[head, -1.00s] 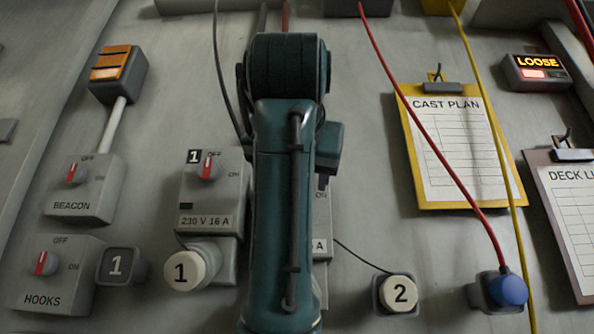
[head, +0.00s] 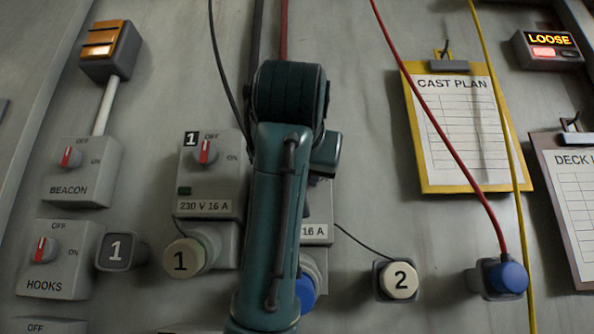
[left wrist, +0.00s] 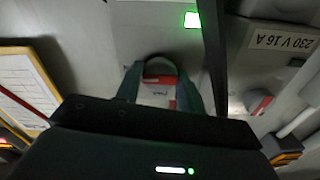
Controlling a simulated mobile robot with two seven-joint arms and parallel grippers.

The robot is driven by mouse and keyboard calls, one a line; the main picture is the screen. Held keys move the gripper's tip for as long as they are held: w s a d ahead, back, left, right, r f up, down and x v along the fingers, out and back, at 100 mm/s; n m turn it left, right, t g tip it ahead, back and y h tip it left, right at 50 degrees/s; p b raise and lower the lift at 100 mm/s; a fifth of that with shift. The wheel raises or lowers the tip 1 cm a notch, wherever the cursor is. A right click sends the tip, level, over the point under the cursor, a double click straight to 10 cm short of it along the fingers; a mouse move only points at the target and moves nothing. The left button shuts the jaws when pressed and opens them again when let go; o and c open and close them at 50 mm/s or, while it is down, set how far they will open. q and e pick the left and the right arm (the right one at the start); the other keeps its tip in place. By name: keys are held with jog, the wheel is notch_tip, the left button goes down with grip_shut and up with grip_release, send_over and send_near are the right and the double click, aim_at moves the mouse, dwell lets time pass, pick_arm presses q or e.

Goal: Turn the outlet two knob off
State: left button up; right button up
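Outlet two (head: 318,205) is mostly behind my left arm in the head view; part of its "16 A" label and a blue plug (head: 307,292) below show. Its knob is hidden there. My left gripper (left wrist: 158,66) reaches the panel in the left wrist view, which looks upside down. Its teal fingers stand on both sides of a white and red piece (left wrist: 158,92), perhaps the knob; whether they touch it is unclear. A green lamp (left wrist: 192,20) glows close by. My right gripper is not in view.
Outlet one (head: 208,207), with a red-marked knob (head: 205,152), stands close at left of my arm. Beacon (head: 80,180) and hooks (head: 58,265) boxes are farther left. Red (head: 440,133) and yellow (head: 497,95) cables hang at right before a clipboard (head: 430,178).

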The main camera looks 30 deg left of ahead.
pick_arm(q)
jog(key=c, duration=0.5)
jog(key=shift+n, duration=0.3)
jog(key=shift+n+p, duration=1.05)
jog(key=shift+n, duration=7.55)
jog(key=o, duration=1)
